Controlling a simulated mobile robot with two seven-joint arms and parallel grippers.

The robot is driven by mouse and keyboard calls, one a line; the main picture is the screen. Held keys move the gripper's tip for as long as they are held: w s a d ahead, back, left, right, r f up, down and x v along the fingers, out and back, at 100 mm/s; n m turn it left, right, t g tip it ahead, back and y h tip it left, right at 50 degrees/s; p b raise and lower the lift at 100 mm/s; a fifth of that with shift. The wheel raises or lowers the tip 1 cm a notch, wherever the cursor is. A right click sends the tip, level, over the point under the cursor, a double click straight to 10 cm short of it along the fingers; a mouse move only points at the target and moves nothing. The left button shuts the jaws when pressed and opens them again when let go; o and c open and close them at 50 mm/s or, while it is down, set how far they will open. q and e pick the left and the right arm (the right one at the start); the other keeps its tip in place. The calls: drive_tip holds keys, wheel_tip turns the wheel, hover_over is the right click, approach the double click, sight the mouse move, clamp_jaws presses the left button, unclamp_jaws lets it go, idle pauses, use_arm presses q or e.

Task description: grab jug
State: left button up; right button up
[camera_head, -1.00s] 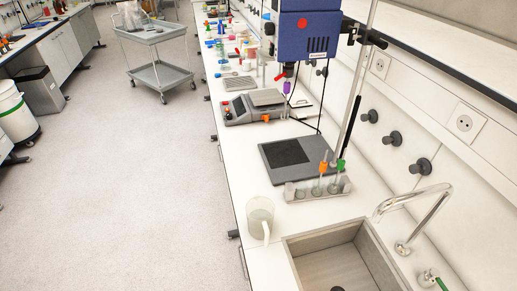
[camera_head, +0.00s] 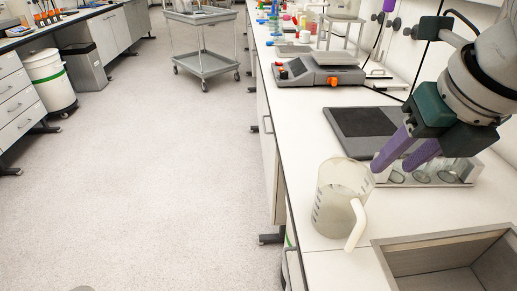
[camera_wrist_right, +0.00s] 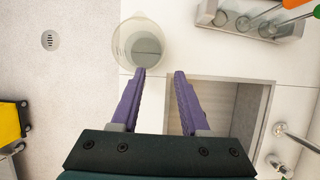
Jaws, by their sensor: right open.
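The jug (camera_head: 340,196) is a translucent, pale measuring jug with a white handle. It stands upright on the white bench near the front edge, beside the sink, with its handle toward the sink side. It also shows in the right wrist view (camera_wrist_right: 143,42), beyond the fingertips. My right gripper (camera_head: 392,168), with purple fingers, comes in from the upper right. It is open and empty, its fingertips apart from the jug. In the right wrist view the open fingers (camera_wrist_right: 160,72) point toward the jug's lower side. My left gripper is not in view.
A sink (camera_head: 440,252) lies right of the jug. A rack with glass tubes (camera_head: 440,176) and a dark flat plate (camera_head: 368,128) stand behind it. A grey scale (camera_head: 330,74) is farther back. Free white bench lies left of the plate.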

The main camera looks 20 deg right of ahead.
sight(373, 178)
drive_tip(key=shift+w+d+b+x, duration=0.1)
drive_tip(key=shift+w+b+x, duration=0.1)
drive_tip(key=shift+x, duration=2.4)
drive_tip(key=shift+w+d+b+x, duration=0.1)
drive_tip(key=shift+w+x, duration=0.05)
drive_tip(key=shift+x, duration=2.4)
drive_tip(key=shift+r, duration=0.2)
drive_tip(key=shift+c, duration=0.2)
clamp_jaws()
drive_tip(key=shift+d, duration=0.1)
